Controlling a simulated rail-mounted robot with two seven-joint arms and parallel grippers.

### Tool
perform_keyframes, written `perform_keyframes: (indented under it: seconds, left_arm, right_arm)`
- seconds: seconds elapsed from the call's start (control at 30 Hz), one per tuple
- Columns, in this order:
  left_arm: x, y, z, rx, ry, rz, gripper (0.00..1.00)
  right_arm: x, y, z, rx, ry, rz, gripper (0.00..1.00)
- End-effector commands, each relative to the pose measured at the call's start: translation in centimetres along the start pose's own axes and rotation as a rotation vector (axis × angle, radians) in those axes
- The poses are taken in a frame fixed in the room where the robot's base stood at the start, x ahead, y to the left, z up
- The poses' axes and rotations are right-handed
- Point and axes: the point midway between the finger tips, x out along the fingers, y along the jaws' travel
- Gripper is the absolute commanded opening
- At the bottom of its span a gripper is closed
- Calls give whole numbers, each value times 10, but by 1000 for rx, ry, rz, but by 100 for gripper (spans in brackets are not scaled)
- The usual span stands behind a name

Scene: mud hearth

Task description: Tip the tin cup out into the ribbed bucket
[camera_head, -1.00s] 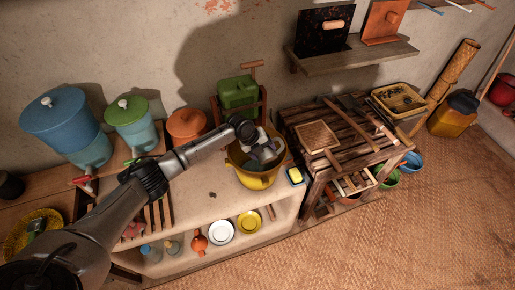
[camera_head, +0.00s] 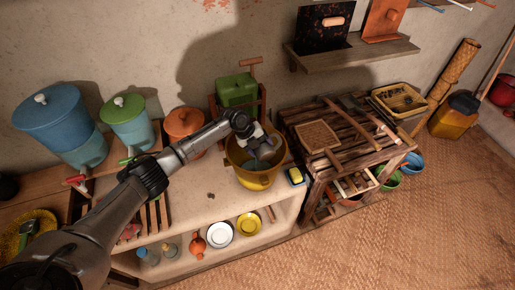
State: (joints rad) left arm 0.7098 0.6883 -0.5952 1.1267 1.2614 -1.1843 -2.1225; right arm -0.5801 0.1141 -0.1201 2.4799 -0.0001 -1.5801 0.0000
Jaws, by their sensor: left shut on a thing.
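The ribbed bucket (camera_head: 256,182) is ochre yellow and stands upright on the pale mud ledge. My left arm comes in from the left and its gripper (camera_head: 257,147) is over the bucket's mouth, pointing down. The gripper is shut on a small grey thing, which looks like the tin cup (camera_head: 259,163), at the bucket's opening. The cup's tilt and what is in it are hard to tell, as the gripper and rim hide part of it. My right gripper is not in view.
A green container (camera_head: 237,90) stands behind the bucket, and an orange pot (camera_head: 184,124) is at its left. A yellow sponge in a dark dish (camera_head: 295,176) sits close at the right. A slatted wooden table (camera_head: 350,130) is farther right.

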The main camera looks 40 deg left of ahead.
Motion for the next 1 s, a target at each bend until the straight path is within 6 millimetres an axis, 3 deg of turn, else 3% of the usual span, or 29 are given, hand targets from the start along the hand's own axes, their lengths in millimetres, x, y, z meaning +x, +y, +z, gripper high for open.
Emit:
perform_keyframes:
  seconds: [1.0]
  left_arm:
    - [-8,8,13,-63,90,-26,46]
  right_arm:
    - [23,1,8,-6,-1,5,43]
